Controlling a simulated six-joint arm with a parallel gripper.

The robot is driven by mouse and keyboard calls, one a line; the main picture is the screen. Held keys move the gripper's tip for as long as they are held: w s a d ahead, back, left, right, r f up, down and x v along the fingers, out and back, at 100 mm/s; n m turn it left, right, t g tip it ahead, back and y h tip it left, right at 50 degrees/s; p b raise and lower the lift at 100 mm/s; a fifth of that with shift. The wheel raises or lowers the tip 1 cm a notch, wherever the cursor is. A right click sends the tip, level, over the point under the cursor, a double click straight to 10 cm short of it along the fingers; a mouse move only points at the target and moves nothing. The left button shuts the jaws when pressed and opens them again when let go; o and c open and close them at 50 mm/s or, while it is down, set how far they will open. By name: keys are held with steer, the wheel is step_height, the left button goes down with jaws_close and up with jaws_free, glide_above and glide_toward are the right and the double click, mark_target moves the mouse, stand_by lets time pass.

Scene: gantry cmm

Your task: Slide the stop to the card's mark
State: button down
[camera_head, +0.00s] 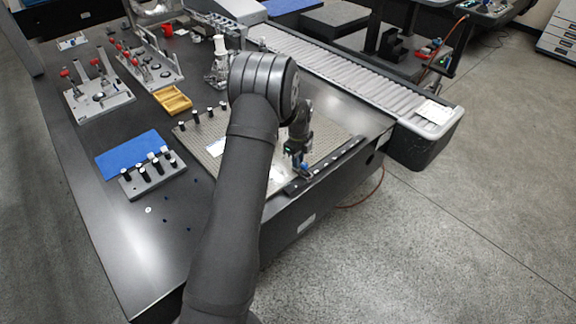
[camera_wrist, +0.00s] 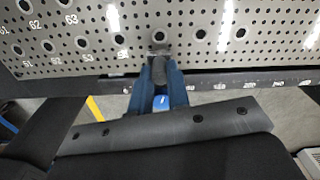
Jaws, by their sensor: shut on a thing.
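My gripper (camera_head: 300,168) is at the dark rail (camera_head: 336,162) along the front edge of the perforated plate. In the wrist view my gripper (camera_wrist: 160,64) has its two blue fingers closed on a grey, rounded stop knob (camera_wrist: 159,72). The fingers hide the stop's sides and its contact with the rail. A blue piece with a small white mark (camera_wrist: 162,101) shows between the fingers. The rail's face carries a row of white scale numbers (camera_wrist: 249,84), too small to read surely.
The perforated plate (camera_wrist: 255,45) has numbered holes. A roller conveyor (camera_head: 350,77) with a white sheet on its end (camera_head: 434,112) runs behind. A blue mat (camera_head: 128,153), a pin block (camera_head: 152,174) and a yellow tray (camera_head: 173,99) stand left. The floor at right is open.

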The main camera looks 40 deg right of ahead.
steer(key=d, duration=0.9)
steer(key=shift+d, duration=0.1)
steer(key=shift+r, duration=0.1)
steer(key=c, duration=1.4)
jaws_free()
steer(key=shift+o, duration=0.2)
step_height(320, 180, up, 17)
steer(key=shift+r, duration=0.15)
step_height(320, 180, down, 17)
steer(key=shift+f, duration=0.25)
